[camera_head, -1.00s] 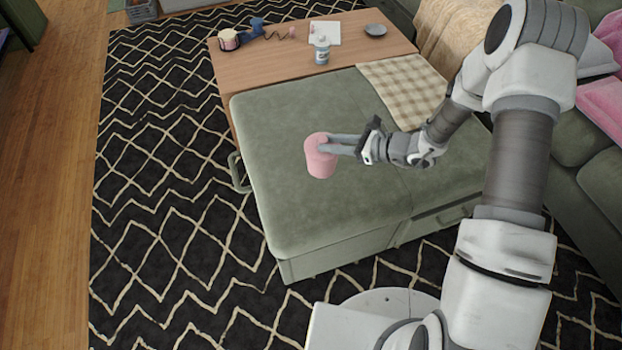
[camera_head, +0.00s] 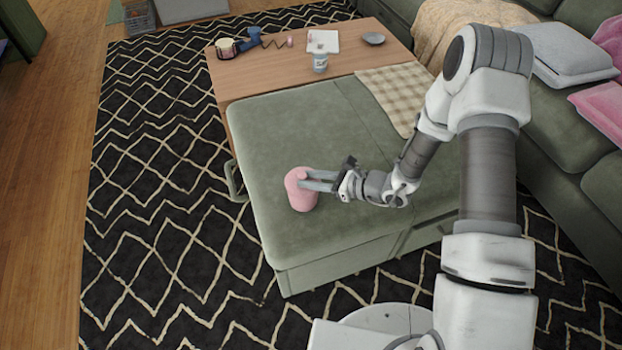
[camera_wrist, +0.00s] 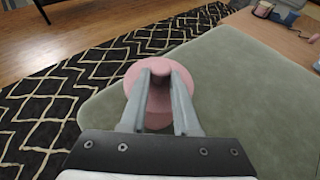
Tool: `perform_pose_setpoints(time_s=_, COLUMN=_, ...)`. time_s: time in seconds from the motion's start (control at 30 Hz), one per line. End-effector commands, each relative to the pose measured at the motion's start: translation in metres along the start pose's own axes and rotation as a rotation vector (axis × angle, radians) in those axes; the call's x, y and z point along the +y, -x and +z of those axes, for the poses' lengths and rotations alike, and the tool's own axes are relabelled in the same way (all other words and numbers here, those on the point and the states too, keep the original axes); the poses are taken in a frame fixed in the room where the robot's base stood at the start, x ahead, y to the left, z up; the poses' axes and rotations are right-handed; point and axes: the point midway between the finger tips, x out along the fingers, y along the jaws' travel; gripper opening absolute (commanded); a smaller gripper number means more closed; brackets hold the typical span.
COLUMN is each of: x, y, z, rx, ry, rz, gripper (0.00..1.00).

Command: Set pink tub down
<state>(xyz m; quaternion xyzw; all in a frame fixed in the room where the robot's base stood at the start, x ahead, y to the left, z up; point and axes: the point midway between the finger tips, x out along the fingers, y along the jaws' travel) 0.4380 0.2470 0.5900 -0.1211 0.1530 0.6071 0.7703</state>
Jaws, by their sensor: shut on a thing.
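The pink tub (camera_head: 301,192) is upright over the left part of the green ottoman (camera_head: 345,160), near its front left edge. My gripper (camera_head: 306,180) is shut on the top of the tub, reaching in from the right. In the wrist view the two fingers (camera_wrist: 161,85) close on a knob or narrow part at the top of the pink tub (camera_wrist: 128,80). The tub's base is at or just above the cushion; I cannot tell whether it touches.
A wooden table (camera_head: 270,68) behind the ottoman holds a white bottle (camera_head: 320,60), a grey dish (camera_head: 373,39), a paper (camera_head: 323,41) and a blue object (camera_head: 254,37). A checked cloth (camera_head: 398,90) lies at the back right. The ottoman's middle is clear.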

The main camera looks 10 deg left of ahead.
Motion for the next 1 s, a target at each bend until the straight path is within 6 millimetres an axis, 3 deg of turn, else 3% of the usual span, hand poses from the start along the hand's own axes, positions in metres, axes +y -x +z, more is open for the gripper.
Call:
perform_pose_setpoints(time_s=0.1, x=0.0, y=-0.002, z=-0.004, rx=-0.001, ry=0.0, rz=0.0, gripper=0.0)
perform_pose_setpoints(time_s=0.13, x=0.0, y=-0.002, z=-0.004, rx=0.0, ry=0.0, rz=0.0, gripper=0.31)
perform_pose_setpoints(time_s=0.3, x=0.0, y=-0.001, z=-0.003, rx=0.0, ry=0.0, rz=0.0, gripper=0.59)
perform_pose_setpoints(time_s=0.7, x=-0.001, y=0.003, z=0.002, rx=0.001, ry=0.0, rz=-0.001, gripper=0.59)
perform_pose_setpoints(time_s=1.0, x=-0.001, y=0.066, z=0.003, rx=0.002, ry=-0.004, rz=-0.005, gripper=0.59)
